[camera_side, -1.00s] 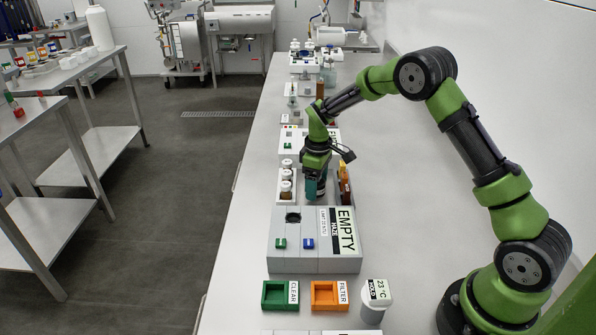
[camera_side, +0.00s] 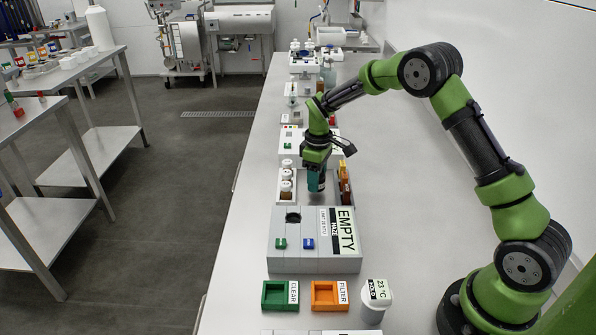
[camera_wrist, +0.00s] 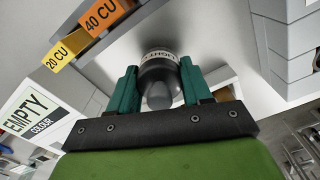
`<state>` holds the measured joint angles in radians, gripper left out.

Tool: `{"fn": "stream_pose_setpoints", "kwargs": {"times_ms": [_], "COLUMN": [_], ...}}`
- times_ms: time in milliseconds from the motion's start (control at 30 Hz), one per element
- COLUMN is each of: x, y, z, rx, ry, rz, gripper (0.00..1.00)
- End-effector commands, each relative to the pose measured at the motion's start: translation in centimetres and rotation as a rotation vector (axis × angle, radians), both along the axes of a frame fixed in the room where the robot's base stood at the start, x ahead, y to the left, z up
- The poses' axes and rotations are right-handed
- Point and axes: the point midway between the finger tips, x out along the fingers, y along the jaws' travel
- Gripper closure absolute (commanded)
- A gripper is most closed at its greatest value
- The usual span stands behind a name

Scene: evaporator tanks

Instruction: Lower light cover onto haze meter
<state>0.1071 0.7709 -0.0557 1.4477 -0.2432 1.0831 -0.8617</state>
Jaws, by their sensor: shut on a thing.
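My gripper (camera_side: 316,180) points down behind the haze meter in the side view. In the wrist view, its teal fingers (camera_wrist: 160,88) are shut on the dark light cover (camera_wrist: 158,68), which has a rounded knob and a pale, partly readable label band. The fingers mostly hide the cover in the side view. The haze meter (camera_side: 285,262) is a grey box in front of the gripper. It has a dark round port (camera_side: 293,217) on top, green and blue buttons, and a display (camera_side: 342,228) reading EMPTY. The cover is apart from this port.
White-capped vials (camera_side: 287,178) stand left of my gripper. Amber samples (camera_side: 344,180) stand to its right; tags (camera_wrist: 100,16) read 20 CU and 40 CU. Green CLEAR (camera_side: 280,296) and orange FILTER (camera_side: 330,296) trays and a white HOLD pot (camera_side: 375,300) sit in front of the meter.

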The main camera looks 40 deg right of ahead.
Motion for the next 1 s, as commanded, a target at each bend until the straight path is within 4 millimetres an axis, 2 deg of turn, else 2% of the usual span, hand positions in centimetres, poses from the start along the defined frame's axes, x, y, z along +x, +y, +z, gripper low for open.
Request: {"fn": "stream_pose_setpoints", "kwargs": {"times_ms": [33,200,367,433,567,700,800,900,1000], "x": [0.1,0.1,0.1,0.2,-0.3,-2.2,-4.0,-5.6,-6.7], "y": [0.0,0.0,0.2,1.1,4.8,9.8,12.6,14.6,15.4], "z": [1.2,4.8,7.2,8.2,9.8,10.8,11.2,11.2,10.9], "rx": [-0.002,-0.002,-0.001,0.000,0.007,0.011,0.010,0.007,0.003], "ry": [-0.006,-0.006,-0.006,-0.011,-0.022,-0.024,-0.022,-0.017,-0.008], "rz": [0.000,0.000,0.006,0.022,0.101,0.245,0.349,0.435,0.494], "gripper": [0.80,0.80,0.80,0.80,0.80,0.80,0.81,0.81,0.81]}}
